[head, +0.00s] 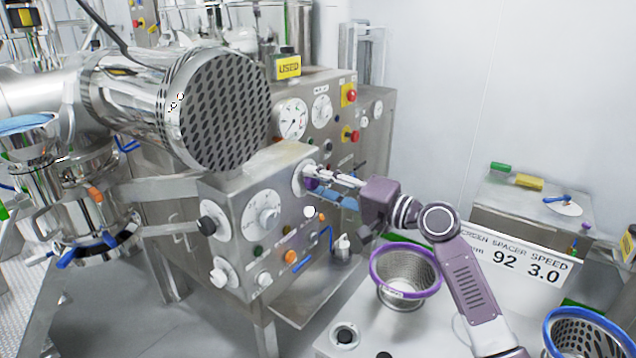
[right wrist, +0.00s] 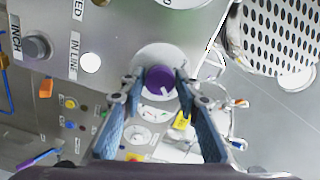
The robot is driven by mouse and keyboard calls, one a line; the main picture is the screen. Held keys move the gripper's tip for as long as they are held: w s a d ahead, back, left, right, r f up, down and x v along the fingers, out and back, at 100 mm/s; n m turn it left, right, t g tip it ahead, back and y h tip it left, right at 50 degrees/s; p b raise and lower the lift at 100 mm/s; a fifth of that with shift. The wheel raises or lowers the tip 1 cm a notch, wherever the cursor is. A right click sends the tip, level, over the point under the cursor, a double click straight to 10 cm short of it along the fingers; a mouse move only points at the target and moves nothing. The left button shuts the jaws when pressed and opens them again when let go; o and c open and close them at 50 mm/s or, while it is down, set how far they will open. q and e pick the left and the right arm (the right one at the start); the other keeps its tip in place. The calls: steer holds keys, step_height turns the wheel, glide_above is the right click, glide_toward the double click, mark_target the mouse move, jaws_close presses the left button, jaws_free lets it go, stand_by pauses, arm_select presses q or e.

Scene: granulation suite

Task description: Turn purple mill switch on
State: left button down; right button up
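The purple mill switch (right wrist: 160,80) is a round knob with a white pointer line on a pale round plate (right wrist: 148,58). In the head view the switch (head: 311,184) shows only in part, on the front of the steel control box, behind my right fingers. My right gripper (head: 320,182) reaches the panel from the right. In the right wrist view its two blue-padded fingers (right wrist: 160,92) are spread, one on each side of the knob. I see no clear contact between the pads and the knob. My left gripper is not in view.
The control box (head: 225,205) carries dials, a black knob (head: 208,226) and an orange button (head: 291,257). A large perforated steel drum (head: 228,110) hangs above left. A purple-rimmed screen (head: 407,262) stands on the bench below my right arm. A white wall is behind.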

steer(key=o, duration=0.3)
steer(key=shift+d, duration=0.1)
steer(key=v, duration=1.2)
